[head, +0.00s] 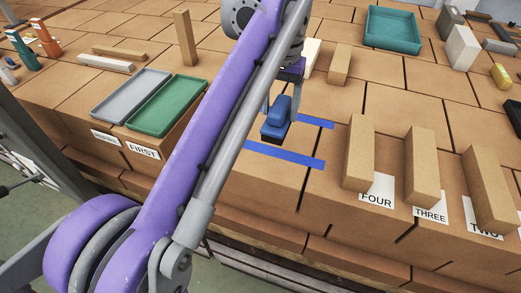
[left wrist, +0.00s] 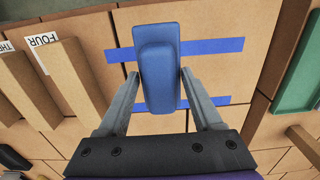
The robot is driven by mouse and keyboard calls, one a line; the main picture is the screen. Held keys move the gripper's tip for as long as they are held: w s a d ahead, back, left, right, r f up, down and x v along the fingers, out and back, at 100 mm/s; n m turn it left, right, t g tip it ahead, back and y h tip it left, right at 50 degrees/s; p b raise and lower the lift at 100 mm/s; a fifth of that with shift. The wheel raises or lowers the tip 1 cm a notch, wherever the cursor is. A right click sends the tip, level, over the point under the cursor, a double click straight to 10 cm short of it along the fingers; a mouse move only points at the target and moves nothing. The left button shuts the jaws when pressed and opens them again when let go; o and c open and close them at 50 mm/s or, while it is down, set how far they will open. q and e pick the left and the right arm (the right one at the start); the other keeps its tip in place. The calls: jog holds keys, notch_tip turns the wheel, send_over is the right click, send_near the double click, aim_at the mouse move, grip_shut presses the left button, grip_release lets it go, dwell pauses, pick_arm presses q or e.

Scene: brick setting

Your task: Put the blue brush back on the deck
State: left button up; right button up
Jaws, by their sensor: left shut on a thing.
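The blue brush (head: 277,120) has a rounded blue top and a darker base. My left gripper (head: 283,100) comes down on it from above. In the left wrist view, the two grey fingers of the left gripper (left wrist: 160,82) close on the sides of the blue brush (left wrist: 158,50). The brush is over the deck (head: 345,95), a surface of brown blocks, between two blue tape strips, the near one (head: 285,157) and the far one (head: 316,122). I cannot tell whether its base touches the deck. My right gripper is not in view.
Upright wooden blocks (head: 358,150) stand to the right by labels FOUR, THREE and TWO. A green tray (head: 168,105) and a grey tray (head: 130,95) lie at left. A teal tray (head: 392,30) is at the back. The deck's front edge is close.

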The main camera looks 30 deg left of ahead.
pick_arm(q)
notch_tip(320, 180, down, 6)
jog(key=shift+s+b, duration=0.1)
jog(key=shift+b, duration=0.25)
jog(key=shift+f, duration=1.95)
jog(key=shift+f, duration=0.1)
jog(key=o, duration=1.5)
jog(key=shift+c, duration=0.2)
notch_tip(320, 180, up, 12)
jog(key=shift+r+p, duration=0.15)
jog(key=shift+p, duration=0.45)
